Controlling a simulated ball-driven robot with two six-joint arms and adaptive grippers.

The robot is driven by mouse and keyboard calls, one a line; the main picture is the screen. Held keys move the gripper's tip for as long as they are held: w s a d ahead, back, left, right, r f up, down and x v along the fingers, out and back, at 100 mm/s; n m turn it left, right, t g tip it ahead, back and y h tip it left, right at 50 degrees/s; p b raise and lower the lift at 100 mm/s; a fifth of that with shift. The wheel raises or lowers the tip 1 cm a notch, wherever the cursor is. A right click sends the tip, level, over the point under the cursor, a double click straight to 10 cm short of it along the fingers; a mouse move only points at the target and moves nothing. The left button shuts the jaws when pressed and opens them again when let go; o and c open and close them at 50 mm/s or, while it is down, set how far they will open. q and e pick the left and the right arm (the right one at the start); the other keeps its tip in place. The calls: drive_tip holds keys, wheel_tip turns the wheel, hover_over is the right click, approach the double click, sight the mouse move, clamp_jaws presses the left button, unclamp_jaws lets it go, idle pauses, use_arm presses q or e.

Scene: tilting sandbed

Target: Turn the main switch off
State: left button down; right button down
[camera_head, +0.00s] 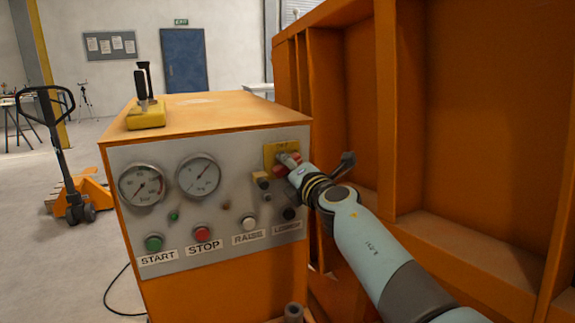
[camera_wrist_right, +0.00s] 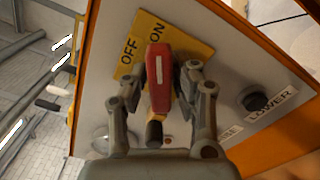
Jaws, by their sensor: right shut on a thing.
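The main switch has a red handle (camera_wrist_right: 160,72) with a white line on it, in front of a yellow plate (camera_wrist_right: 190,40) lettered OFF and ON. In the wrist view the handle's far end lies near the two words, close below ON; I cannot tell its exact setting. My right gripper (camera_wrist_right: 159,82) is shut on the red handle, one finger on each side. In the head view the yellow plate (camera_head: 270,151) is at the panel's upper right, and my right gripper (camera_head: 287,163) partly hides the handle. My left gripper is not in view.
The grey panel (camera_head: 235,208) carries two gauges, a green START button (camera_head: 153,243), a red STOP button (camera_head: 202,234), and RAISE and black LOWER (camera_head: 289,213) buttons below the switch. A large orange ribbed structure (camera_head: 470,120) stands close on the right.

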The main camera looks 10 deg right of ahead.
drive_tip(key=n, duration=0.6)
drive_tip(key=shift+f, duration=0.15)
drive_tip(key=n, duration=0.6)
idle(0.3)
drive_tip(key=c, duration=1.2)
unclamp_jaws()
drive_tip(key=shift+o, duration=0.2)
drive_tip(key=shift+s, duration=0.1)
drive_tip(key=s+d, duration=0.2)
drive_tip(key=s, duration=0.9)
drive_tip(key=shift+s+d, duration=0.15)
drive_tip(key=shift+s, duration=0.2)
